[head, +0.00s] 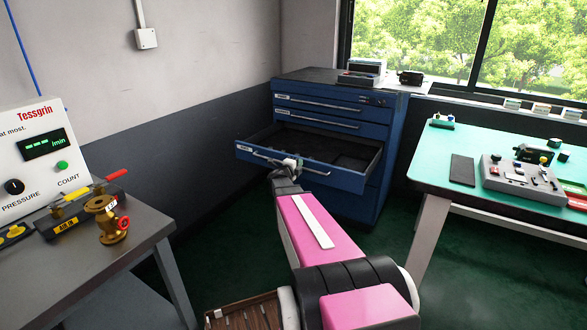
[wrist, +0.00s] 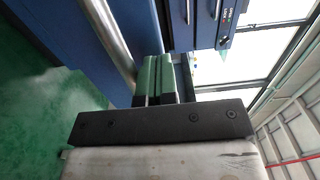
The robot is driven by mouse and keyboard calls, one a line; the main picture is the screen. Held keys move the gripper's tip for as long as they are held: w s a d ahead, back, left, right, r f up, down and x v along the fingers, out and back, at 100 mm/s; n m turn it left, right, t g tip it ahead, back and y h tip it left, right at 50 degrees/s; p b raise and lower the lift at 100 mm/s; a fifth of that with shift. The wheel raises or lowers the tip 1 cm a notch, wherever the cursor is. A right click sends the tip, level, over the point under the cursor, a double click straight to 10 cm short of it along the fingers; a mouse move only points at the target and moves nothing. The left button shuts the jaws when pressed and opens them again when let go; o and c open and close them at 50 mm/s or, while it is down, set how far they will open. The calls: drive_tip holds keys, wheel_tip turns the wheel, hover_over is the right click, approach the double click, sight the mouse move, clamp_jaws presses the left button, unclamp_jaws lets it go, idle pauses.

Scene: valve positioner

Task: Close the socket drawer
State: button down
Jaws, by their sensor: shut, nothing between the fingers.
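The socket drawer (head: 345,176) is the pulled-out drawer of a blue tool cabinet (head: 385,205), below two shut drawers. It stands well open, with a dark lining inside. A metal bar handle (head: 258,157) runs along its front. My gripper (head: 290,163) is at the drawer front, near the middle of the handle. In the wrist view, the green fingertips (wrist: 157,75) are shut together and empty, beside the handle bar (wrist: 108,40) and close to the blue front. I cannot tell whether they touch it.
A grey bench (head: 130,235) with a test panel (head: 30,150) and a brass valve (head: 105,220) stands at left. A green-topped bench (head: 430,165) with a device (head: 525,178) stands at right. Green floor lies open between the cabinet and the right bench.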

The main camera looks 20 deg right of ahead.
drive_tip(key=shift+w+d, duration=0.35)
drive_tip(key=shift+d, duration=0.1)
drive_tip(key=x, duration=3.7)
drive_tip(key=shift+w, duration=0.15)
drive_tip(key=shift+x, duration=0.8)
drive_tip(key=shift+w+d+r, duration=0.1)
drive_tip(key=shift+d+r, duration=0.05)
hover_over(323, 153)
